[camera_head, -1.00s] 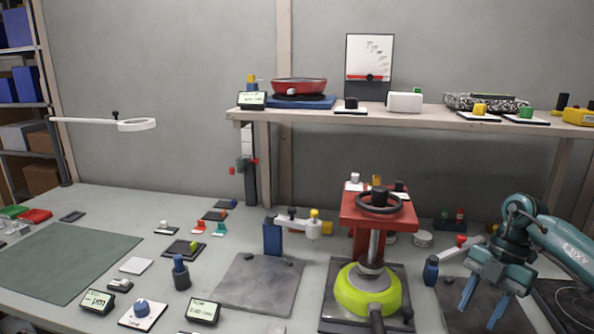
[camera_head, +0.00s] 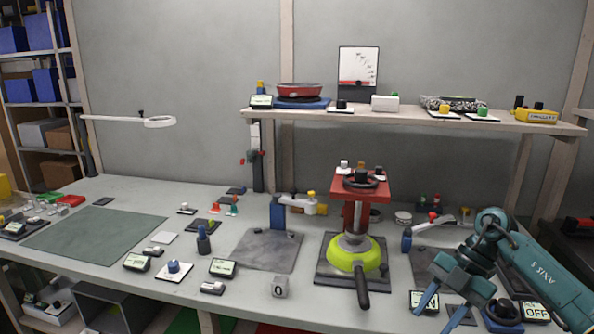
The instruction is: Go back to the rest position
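My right gripper (camera_head: 442,318) is at the lower right, in front of the table's right part. Its two blue fingers are spread apart with nothing between them. Its teal arm comes in from the right edge. My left gripper is not in view. A lime-green pan (camera_head: 345,258) with a dark handle (camera_head: 362,290) sits under the red press (camera_head: 359,187) on a dark base plate (camera_head: 325,271). The handle points toward the front edge. The gripper is to the right of the handle and apart from it.
A shelf (camera_head: 400,118) above the bench holds a red pan (camera_head: 299,90) and several devices. A green mat (camera_head: 95,238) lies at the left. A red-knobbed arm fixture (camera_head: 408,240) stands behind my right gripper.

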